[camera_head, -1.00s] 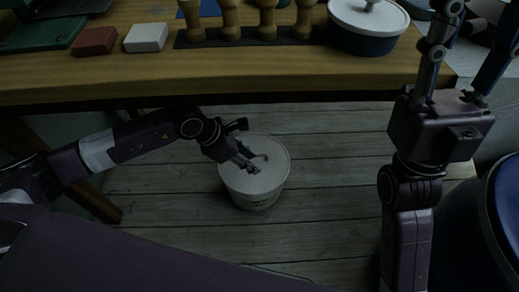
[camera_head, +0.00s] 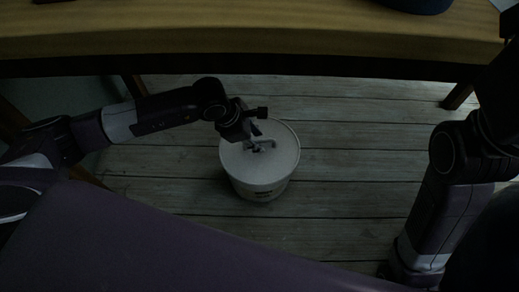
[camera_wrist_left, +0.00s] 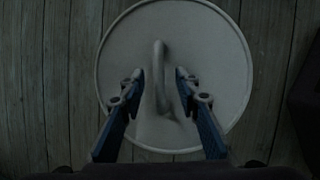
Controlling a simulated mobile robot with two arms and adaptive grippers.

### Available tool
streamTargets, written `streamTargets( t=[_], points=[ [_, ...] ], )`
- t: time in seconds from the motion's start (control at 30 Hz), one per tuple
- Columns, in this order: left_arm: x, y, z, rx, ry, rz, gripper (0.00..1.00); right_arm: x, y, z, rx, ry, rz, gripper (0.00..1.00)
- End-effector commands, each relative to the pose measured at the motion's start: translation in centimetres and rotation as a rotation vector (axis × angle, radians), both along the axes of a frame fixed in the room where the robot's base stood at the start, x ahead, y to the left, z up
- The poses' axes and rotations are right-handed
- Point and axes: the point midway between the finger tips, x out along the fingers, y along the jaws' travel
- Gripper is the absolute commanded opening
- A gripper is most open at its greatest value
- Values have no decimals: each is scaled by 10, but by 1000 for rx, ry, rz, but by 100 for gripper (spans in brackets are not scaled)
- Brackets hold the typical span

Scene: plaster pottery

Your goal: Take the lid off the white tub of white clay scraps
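The white tub (camera_head: 262,187) stands upright on the floorboards in front of the table, with its white lid (camera_head: 284,153) on top. In the left wrist view the round lid (camera_wrist_left: 215,60) fills the middle, with a raised loop handle (camera_wrist_left: 159,75) across its centre. My left gripper (camera_head: 260,147) is over the lid at the handle. In the left wrist view its two fingers (camera_wrist_left: 160,75) are open, one on each side of the handle, with gaps showing. The clay scraps are hidden under the lid. My right arm is at the right edge; its gripper is out of view.
The wooden table (camera_head: 250,38) runs along the top of the head view, its front edge beyond the tub. The bottom of a dark blue vessel (camera_head: 418,4) shows on it. The plank floor (camera_head: 345,180) right of the tub is clear.

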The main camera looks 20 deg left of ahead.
Motion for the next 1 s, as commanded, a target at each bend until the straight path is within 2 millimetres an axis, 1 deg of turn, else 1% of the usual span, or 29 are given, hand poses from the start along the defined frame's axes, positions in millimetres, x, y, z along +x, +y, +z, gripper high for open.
streamTargets(
  t=[0.07, 0.3, 0.37, 0.5, 0.6, 1.0],
  points=[
    [2, -2, -4, -1, 0, 0, 30, -2, 0, 0, -1, -9, 0, 40],
    [2, -1, -4, -1, 0, 0, 30, -3, 0, 2, -1, -11, 0, 40],
    [2, -1, -4, -1, 0, 0, 25, -3, 0, 2, 0, -10, 0, 40],
    [2, -1, -4, -1, 0, 0, 9, -3, 0, 2, -1, -10, 0, 40],
    [2, -1, -4, 0, 0, 0, 0, -3, 0, 2, -1, -11, 0, 40],
    [2, -1, -3, -1, -1, 0, 0, -3, 0, 2, -1, -11, 0, 40]
  ],
)
